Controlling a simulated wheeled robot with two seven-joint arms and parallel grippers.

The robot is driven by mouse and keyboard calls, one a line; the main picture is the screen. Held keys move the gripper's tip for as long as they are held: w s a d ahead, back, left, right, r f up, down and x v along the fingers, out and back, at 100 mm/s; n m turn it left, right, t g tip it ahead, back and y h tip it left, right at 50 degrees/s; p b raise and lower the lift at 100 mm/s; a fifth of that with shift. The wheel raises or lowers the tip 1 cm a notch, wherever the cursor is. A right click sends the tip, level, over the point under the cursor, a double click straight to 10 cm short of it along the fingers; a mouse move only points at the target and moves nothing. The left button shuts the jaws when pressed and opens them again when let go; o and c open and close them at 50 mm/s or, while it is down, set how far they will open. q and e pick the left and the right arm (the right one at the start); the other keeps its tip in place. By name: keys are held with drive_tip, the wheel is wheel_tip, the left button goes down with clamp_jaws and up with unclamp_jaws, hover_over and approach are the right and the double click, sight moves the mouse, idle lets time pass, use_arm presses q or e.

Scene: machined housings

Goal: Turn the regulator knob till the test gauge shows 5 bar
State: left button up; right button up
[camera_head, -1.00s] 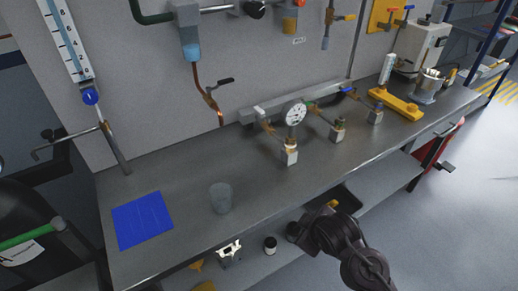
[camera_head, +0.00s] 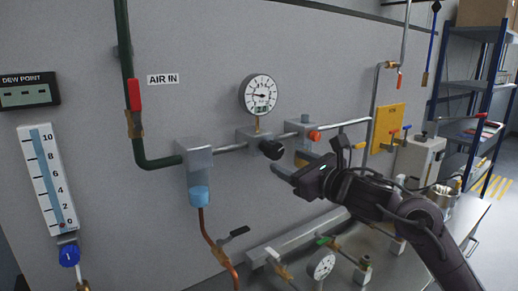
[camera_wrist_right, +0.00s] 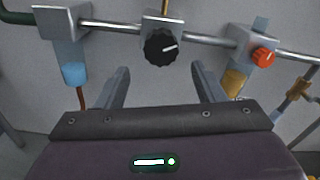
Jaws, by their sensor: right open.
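The black regulator knob (camera_head: 271,149) sits on the front of a grey block on the wall pipe. In the right wrist view the knob (camera_wrist_right: 161,48) has a white pointer line and lies ahead, between the spread fingers. A round white gauge (camera_head: 260,94) stands above it, with a dark needle and a small green patch; its figures are too small to read. A second round gauge (camera_head: 321,264) sits low over the bench. My right gripper (camera_head: 284,168) is open and empty, just below and right of the knob, apart from it; it also shows in the right wrist view (camera_wrist_right: 160,82). My left gripper is not in view.
A blue-bowled filter (camera_head: 198,182) hangs left of the knob. An orange-red knob (camera_head: 314,136) is close on the right, above an amber bowl. A red-handled valve (camera_head: 134,100) is on the green pipe. The bench (camera_head: 478,213) carries valves and fittings below.

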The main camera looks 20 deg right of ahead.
sight(277, 153)
drive_tip(key=shift+r, duration=0.4)
drive_tip(key=shift+w+a+r+p, duration=0.15)
drive_tip(key=shift+w+r+p, duration=0.3)
drive_tip(key=shift+p, duration=0.35)
drive_tip(key=p+x, duration=0.1)
drive_tip(key=x, duration=0.2)
drive_tip(key=shift+f, duration=0.15)
drive_tip(key=shift+p+x, duration=0.3)
drive_tip(key=shift+x, duration=0.75)
drive_tip(key=shift+f, duration=0.2)
drive_tip(key=shift+w, duration=0.1)
drive_tip(key=c, duration=0.5)
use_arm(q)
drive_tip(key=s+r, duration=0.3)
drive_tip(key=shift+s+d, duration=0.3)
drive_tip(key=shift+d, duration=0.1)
use_arm(e)
drive_tip(key=shift+a, duration=0.1)
drive_tip(key=c, duration=0.5)
